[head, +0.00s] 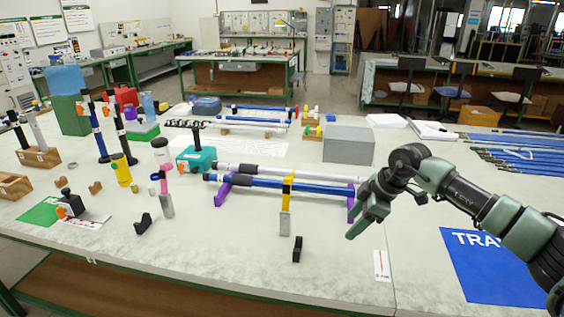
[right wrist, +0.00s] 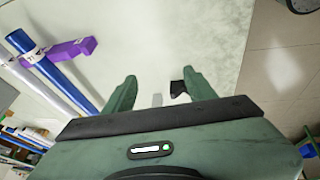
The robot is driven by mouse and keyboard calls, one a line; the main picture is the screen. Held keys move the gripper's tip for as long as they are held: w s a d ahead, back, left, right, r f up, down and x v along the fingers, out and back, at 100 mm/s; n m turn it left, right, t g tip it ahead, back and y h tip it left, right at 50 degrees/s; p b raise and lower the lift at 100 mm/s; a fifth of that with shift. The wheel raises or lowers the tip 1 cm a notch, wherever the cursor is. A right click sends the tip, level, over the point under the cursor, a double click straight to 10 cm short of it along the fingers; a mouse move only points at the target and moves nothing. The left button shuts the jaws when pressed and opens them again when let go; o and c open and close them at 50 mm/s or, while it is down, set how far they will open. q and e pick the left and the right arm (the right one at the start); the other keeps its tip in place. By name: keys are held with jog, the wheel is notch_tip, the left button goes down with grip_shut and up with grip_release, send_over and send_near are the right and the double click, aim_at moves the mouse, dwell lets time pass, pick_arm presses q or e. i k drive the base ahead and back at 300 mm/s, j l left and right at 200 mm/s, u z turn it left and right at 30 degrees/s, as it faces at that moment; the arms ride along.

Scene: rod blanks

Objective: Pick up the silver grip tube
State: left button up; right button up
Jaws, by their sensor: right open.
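A pale silver tube (head: 290,171) with dark end parts lies across purple supports (head: 224,190) on the table, behind a blue tube (head: 290,184). I cannot tell for sure that this is the silver grip tube. In the right wrist view, the pale tube (right wrist: 30,80) and the blue tube (right wrist: 50,70) run along the left, with one purple support (right wrist: 72,50). My right gripper (head: 362,212) is open and empty, above the table at the right end of the supports. It shows open in the right wrist view (right wrist: 160,88). My left gripper is out of view.
Silver-bodied pieces with yellow (head: 285,212) and pink (head: 166,200) tops stand in front. Black blocks (head: 297,250) sit near the front edge. A grey box (head: 348,145) stands behind; a blue mat (head: 505,265) lies right. Table between front blocks and mat is mostly clear.

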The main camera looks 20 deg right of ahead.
aim_at(273, 172)
jog(key=i, duration=1.25)
